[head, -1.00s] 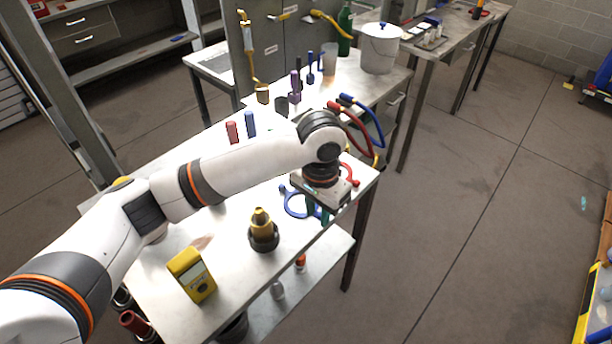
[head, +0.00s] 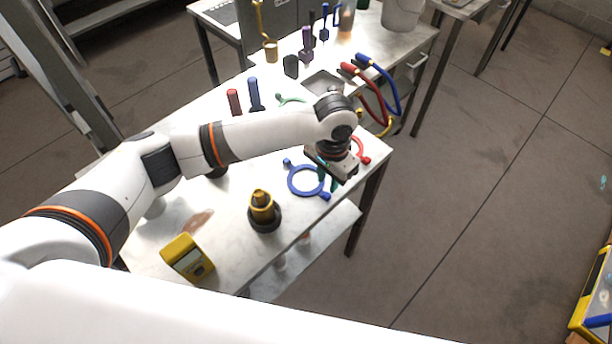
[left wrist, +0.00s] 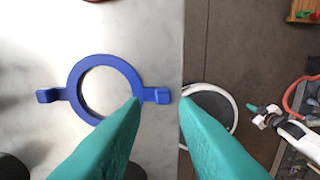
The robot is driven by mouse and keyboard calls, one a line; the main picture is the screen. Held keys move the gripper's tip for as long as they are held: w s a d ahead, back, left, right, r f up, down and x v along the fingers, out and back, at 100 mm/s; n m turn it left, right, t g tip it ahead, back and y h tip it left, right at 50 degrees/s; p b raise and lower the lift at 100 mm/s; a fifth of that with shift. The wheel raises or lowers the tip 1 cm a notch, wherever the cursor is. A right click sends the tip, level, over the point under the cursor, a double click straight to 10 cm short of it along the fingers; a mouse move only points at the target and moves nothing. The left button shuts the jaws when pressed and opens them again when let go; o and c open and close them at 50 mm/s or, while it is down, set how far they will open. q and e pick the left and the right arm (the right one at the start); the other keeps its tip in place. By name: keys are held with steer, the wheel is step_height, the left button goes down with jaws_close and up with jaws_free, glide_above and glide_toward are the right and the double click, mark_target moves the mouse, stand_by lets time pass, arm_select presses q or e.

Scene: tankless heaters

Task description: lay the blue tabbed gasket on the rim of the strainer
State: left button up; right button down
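The blue tabbed gasket (head: 293,190) lies flat on the light table near its right edge. A dark round fitting with a yellow top (head: 264,212), possibly the strainer, stands left of and nearer than the gasket.
A yellow meter (head: 188,258) stands at the near left. A red ringed part (head: 361,152) lies just behind the left gripper. Red and blue hoses (head: 384,88) and upright tools (head: 253,95) stand farther back. The table's right edge is close to the gasket.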

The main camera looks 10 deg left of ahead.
mark_target(327, 195)
arm_select(q)
steer(key=f, duration=0.2)
steer(key=f+p, duration=0.1)
steer(key=f, duration=0.2)
steer(key=shift+s, duration=0.2)
steer(key=shift+r, duration=0.1)
jaws_close()
steer(key=shift+r, duration=0.1)
